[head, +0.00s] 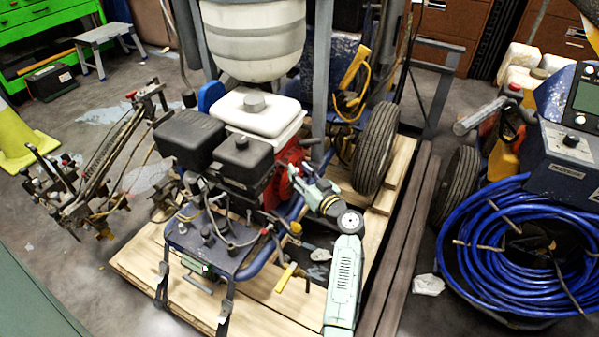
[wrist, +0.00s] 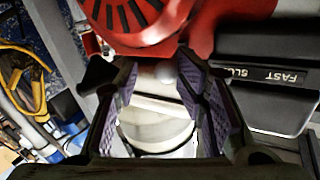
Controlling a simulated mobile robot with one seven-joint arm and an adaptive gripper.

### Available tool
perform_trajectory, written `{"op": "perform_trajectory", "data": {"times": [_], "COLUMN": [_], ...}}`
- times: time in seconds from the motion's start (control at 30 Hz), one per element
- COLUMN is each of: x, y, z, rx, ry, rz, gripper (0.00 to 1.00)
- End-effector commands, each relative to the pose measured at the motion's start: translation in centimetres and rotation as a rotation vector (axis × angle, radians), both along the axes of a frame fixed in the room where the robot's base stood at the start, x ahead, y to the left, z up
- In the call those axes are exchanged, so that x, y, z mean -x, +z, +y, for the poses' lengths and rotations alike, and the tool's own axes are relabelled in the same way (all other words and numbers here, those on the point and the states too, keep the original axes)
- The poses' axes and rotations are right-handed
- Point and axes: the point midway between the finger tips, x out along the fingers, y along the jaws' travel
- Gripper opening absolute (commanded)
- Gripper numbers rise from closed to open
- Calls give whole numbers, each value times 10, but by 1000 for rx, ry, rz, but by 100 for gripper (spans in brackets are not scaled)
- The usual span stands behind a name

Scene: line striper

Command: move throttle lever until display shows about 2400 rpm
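The line striper's engine has a red housing (head: 291,160), which fills the top of the wrist view (wrist: 150,25). A black panel (wrist: 268,80) at the right of the wrist view carries a label reading "FAST" and, partly hidden, "SLOW". My gripper (wrist: 157,70) is open, its purple-padded fingers apart just below the red housing. A small grey rounded piece shows between the fingertips; I cannot tell whether it is the throttle lever or touches them. In the head view my gripper (head: 297,175) is close to the engine's side. No rpm figure is readable.
The striper stands on a wooden pallet (head: 255,285). A black tyre (head: 376,145) is behind my arm. A blue hose coil (head: 485,255) and a second machine with a dark screen (head: 586,97) stand at right. Open floor (head: 120,305) lies at lower left.

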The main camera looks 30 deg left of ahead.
Motion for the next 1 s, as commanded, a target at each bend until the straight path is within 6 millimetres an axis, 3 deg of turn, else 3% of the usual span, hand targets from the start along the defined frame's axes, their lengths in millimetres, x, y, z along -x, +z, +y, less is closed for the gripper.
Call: {"op": "perform_trajectory", "data": {"times": [0.3,0.5,0.9,1.0], "x": [27,41,46,45], "y": [-4,-6,-7,-4], "z": [-66,-93,-102,-100], "rx": [5,8,9,11], "ry": [-12,-10,-8,-8], "rz": [6,7,8,4], "gripper": [40,40,40,35]}}
